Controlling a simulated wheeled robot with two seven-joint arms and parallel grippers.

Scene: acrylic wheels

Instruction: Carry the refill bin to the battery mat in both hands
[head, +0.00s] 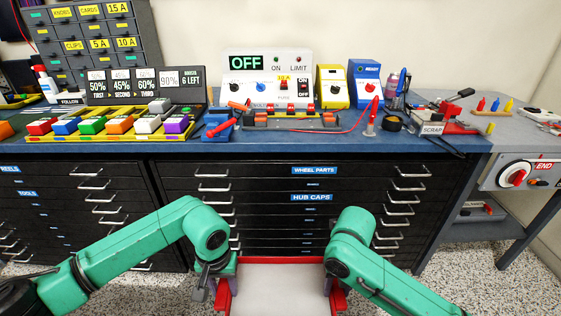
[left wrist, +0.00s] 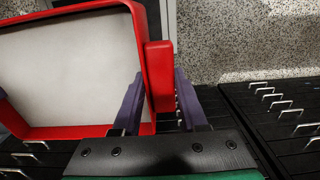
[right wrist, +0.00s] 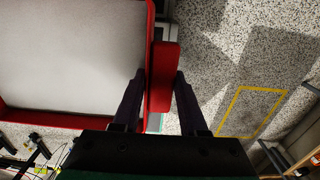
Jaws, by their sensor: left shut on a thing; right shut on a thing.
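The refill bin (head: 280,262) is a shallow red-rimmed tray with a pale, bare floor, at the bottom middle of the head view and cut off by the frame edge. My left gripper (head: 222,288) is shut on the red handle at its left side; the left wrist view shows that handle (left wrist: 159,75) between the fingers (left wrist: 157,98). My right gripper (head: 335,290) is shut on the opposite handle (right wrist: 163,78), between the fingers (right wrist: 160,95) in the right wrist view. The bin is held in front of the drawers. I cannot pick out the battery mat for certain.
A blue-topped workbench (head: 300,147) with black drawers (head: 270,190) stands ahead. Its top is crowded with coloured blocks (head: 120,122), a power supply (head: 268,78) and tools. A control panel (head: 518,178) stands at right. A yellow outline (right wrist: 250,112) marks open speckled floor.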

